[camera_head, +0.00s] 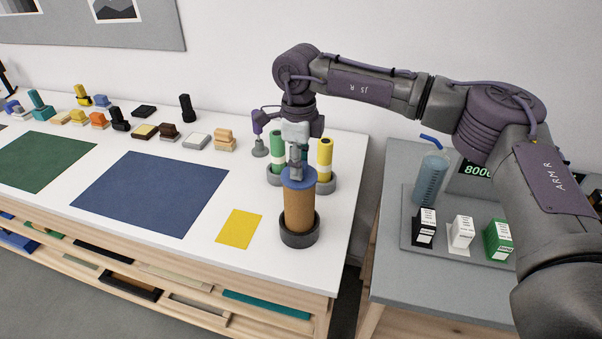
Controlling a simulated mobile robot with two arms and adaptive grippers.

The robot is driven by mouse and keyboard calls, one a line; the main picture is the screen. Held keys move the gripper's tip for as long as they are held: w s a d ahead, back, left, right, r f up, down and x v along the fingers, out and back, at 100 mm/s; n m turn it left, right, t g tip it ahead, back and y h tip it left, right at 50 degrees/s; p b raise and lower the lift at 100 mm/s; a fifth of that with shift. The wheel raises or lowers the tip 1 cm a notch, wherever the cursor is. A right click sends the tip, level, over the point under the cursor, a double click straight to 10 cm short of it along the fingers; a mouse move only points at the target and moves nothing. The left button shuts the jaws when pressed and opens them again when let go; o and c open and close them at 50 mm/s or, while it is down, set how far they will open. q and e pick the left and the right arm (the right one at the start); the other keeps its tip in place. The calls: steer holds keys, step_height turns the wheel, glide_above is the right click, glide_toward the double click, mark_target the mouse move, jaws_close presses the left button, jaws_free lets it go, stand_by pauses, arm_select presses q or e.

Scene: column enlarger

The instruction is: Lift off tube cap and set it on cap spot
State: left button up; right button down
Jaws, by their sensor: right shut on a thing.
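A brown tube (299,210) stands upright in a dark grey round holder (300,236) near the right end of the white table. A blue round cap (298,178) is at the tube's top; I see no clear gap between them. My right gripper (297,170) points down from above and is shut on the cap's upper part. The grip itself is small and partly hidden by the fingers. A flat yellow square (239,226), perhaps the cap spot, lies bare left of the tube. My left gripper is not in view.
Green (277,150) and yellow (325,158) tubes stand in holders close behind the cap. A large blue mat (150,193) lies clear to the left. Several stamps line the back.

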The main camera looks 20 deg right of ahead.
steer(key=shift+r+p, duration=0.3)
steer(key=shift+r, duration=0.25)
stand_by(0.6)
steer(key=shift+r+p, duration=1.1)
steer(key=shift+r, duration=1)
